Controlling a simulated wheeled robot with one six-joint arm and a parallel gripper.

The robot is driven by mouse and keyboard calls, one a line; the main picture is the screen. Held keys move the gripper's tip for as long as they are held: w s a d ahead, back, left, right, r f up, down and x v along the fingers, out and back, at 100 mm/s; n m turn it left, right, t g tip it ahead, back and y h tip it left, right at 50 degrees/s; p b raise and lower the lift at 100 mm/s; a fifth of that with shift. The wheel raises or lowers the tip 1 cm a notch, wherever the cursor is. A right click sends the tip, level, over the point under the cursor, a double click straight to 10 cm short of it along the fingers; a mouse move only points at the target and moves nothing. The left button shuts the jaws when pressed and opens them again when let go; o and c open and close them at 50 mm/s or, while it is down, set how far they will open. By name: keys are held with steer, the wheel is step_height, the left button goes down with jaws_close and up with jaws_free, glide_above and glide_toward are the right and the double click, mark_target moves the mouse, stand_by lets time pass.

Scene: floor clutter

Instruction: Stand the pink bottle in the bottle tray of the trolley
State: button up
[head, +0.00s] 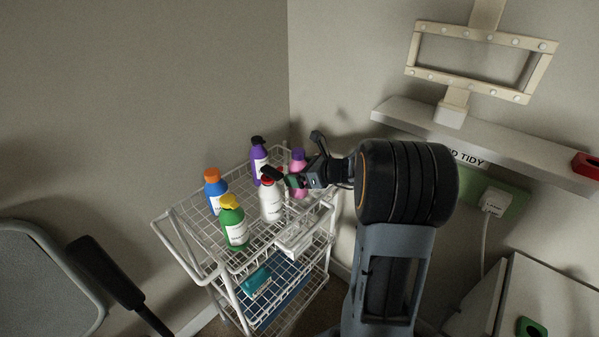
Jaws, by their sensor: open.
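The pink bottle (298,162) has a purple cap and looks upright at the back right of the trolley's top basket. Its lower part is partly hidden by my gripper and a white bottle. My gripper (291,157) is open over the trolley, its fingers apart around or just in front of the pink bottle; I cannot tell whether they touch it. The white wire trolley (172,240) stands in the corner. Its top basket holds the white bottle (271,204), a green bottle with a yellow cap (235,228), a blue bottle with an orange cap (214,192) and a purple bottle (259,160).
A small white tray (296,241) hangs at the trolley's right side. A teal box (257,281) lies on the lower shelf. A grey chair (45,275) stands at the left. A wall ledge (520,150) and a white cabinet (550,295) are at the right.

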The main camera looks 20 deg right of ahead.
steer(key=shift+r, duration=0.2)
steer(key=p+v, duration=0.2)
steer(key=v, duration=0.9)
steer(key=s+a+f+n+g+h, duration=0.1)
steer(key=s+a+n+g, duration=0.2)
steer(key=a+n, duration=0.2)
steer(key=s+a+f+n+g+h, duration=0.1)
steer(key=s+a+n+g, duration=0.1)
steer(key=s+a+n, duration=0.2)
steer(key=s+a+f+n+g+h, duration=0.1)
steer(key=s+a+n+g+h, duration=0.1)
steer(key=a+n, duration=0.4)
steer(key=shift+s+a+n+g, duration=0.1)
steer(key=shift+s+n+g, duration=0.35)
steer(key=shift+n, duration=0.6)
steer(key=shift+s+a+n+g, duration=0.1)
steer(key=shift+s+n+g, duration=0.3)
steer(key=shift+n, duration=0.65)
steer(key=s+n+h, duration=0.1)
steer(key=n, duration=0.2)
steer(key=s+n+h, duration=0.1)
steer(key=n, duration=0.2)
steer(key=s+n+h, duration=0.1)
steer(key=n+h, duration=0.1)
steer(key=n, duration=0.1)
steer(key=shift+s+a+n+t, duration=0.2)
steer(key=shift+a+n+t, duration=0.05)
steer(key=shift+n+t, duration=0.1)
steer(key=shift+r, duration=0.1)
